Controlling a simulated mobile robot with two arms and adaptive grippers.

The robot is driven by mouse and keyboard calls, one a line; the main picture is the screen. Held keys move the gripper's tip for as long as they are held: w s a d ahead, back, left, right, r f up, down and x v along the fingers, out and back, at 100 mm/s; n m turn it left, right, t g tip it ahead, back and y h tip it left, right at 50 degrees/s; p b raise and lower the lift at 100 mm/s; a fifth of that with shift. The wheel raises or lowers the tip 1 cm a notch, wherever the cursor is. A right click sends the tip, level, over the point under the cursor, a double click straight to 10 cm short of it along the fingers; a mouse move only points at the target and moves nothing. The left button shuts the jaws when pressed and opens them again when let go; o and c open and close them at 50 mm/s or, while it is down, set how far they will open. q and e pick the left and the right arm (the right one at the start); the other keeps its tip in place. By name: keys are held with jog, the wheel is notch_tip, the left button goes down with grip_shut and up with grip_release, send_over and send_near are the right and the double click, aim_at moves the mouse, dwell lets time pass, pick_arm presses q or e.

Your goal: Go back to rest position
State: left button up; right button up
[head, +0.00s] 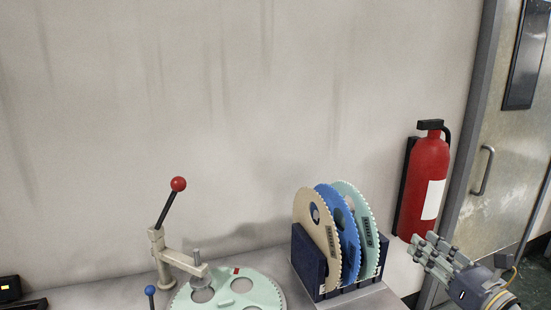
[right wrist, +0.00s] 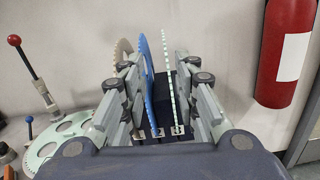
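My right gripper (head: 424,247) is at the lower right of the head view, to the right of the disc rack and below the fire extinguisher. In the right wrist view my right gripper (right wrist: 154,62) has its fingers spread apart with nothing held between them. The blue disc (right wrist: 147,75) and the pale green disc (right wrist: 168,85) show beyond the gap, standing in the rack. My left gripper is not in view.
A dark blue rack (head: 306,262) holds a tan disc (head: 318,238), a blue disc (head: 345,225) and a pale green disc (head: 366,225). Left of it is a lever fixture (head: 160,255) with a toothed plate (head: 258,290). A red fire extinguisher (head: 424,180) hangs near the door (head: 505,150).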

jog(key=s+a+f+m+g+h, duration=0.2)
jog(key=s+f+m+h, duration=0.25)
jog(key=f+m, duration=0.65)
jog(key=s+a+f+m+g+h, duration=0.2)
jog(key=s+f+m+h, duration=0.3)
jog(key=m, duration=0.9)
jog(key=s+a+f+m+g+y, duration=0.1)
jog(key=s+a+f+m+g, duration=0.3)
jog(key=s, duration=0.3)
jog(key=s+a+f+m+g+y, duration=0.1)
jog(key=s+a+f+m+g, duration=0.2)
jog(key=s+f, duration=0.35)
jog(key=s+a+f+m+g+y, duration=0.25)
jog(key=s+f+m, duration=0.2)
jog(key=s, duration=0.35)
notch_tip(320, 180, down, 25)
jog(key=s+g, duration=0.2)
jog(key=s+d+f, duration=0.1)
jog(key=s+f, duration=0.7)
jog(key=s+d+f+h, duration=0.1)
jog(key=s+d+f, duration=0.1)
jog(key=s+f, duration=0.6)
jog(key=shift+s+d+f+g, duration=0.3)
jog(key=shift+f+g, duration=0.15)
jog(key=shift+f, duration=0.05)
